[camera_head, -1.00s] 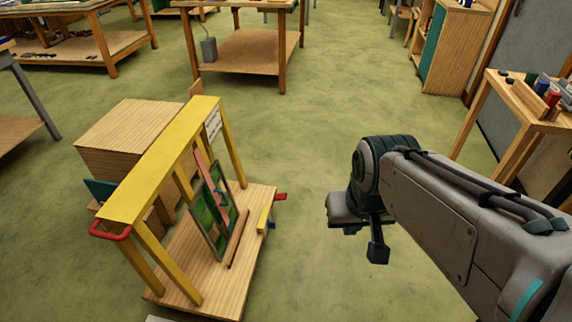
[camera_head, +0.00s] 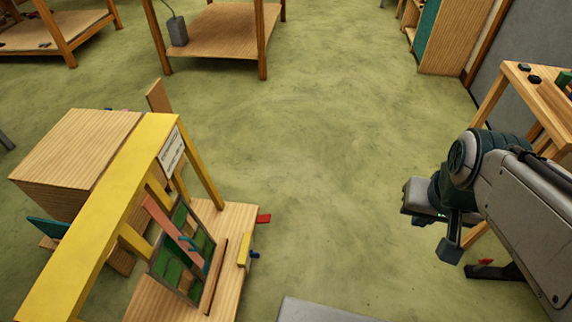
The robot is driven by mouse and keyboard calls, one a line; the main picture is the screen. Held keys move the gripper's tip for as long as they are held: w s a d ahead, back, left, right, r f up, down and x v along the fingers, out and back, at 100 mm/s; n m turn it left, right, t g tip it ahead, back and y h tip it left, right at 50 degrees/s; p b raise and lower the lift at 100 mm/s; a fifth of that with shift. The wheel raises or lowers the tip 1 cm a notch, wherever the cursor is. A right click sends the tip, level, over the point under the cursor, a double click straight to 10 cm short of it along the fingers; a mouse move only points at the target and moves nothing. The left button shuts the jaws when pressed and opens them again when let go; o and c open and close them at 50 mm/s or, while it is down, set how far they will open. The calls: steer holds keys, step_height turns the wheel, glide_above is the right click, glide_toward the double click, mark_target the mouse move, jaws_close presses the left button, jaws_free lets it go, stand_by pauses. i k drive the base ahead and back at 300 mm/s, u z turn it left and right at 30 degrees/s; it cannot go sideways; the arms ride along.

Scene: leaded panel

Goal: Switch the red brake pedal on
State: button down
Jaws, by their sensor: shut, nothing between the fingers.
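A small red pedal (camera_head: 263,218) sticks out from the far right edge of the wooden base under the yellow frame (camera_head: 110,215). It looks like the brake pedal, but its on or off position cannot be told. My gripper (camera_head: 449,250) is at the right, pointing down, shut and empty. It is well to the right of the pedal and touches nothing that I can see. A leaded panel (camera_head: 185,250) with green glass leans on the wooden base (camera_head: 232,222).
A small red piece (camera_head: 485,262) shows beside a dark bar below my arm. A wooden table (camera_head: 545,95) stands at the right, and a wooden box (camera_head: 75,145) sits behind the yellow frame. The green floor between frame and gripper is clear.

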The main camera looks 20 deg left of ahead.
mark_target(262, 219)
steer(key=u, duration=0.4)
steer(key=i, duration=0.9)
steer(key=u, duration=0.5)
